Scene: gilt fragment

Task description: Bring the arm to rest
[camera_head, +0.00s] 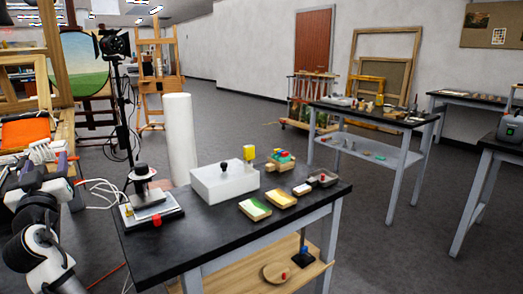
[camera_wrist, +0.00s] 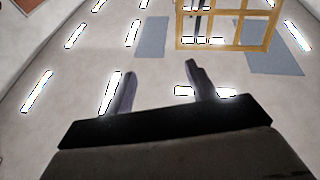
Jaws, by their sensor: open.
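My gripper (camera_wrist: 161,68) is open and empty in the wrist view, its two grey fingers apart and pointing up toward the ceiling lights. The lower part of the arm is cut off by the picture edge.
On the near table stand a microscope-like device (camera_head: 146,190), a white box (camera_head: 225,182) and small coloured trays (camera_head: 255,208). A lamp stand (camera_head: 127,100) and white cables (camera_head: 103,188) are near my arm. Grey floor (camera_head: 385,205) is open right of the table.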

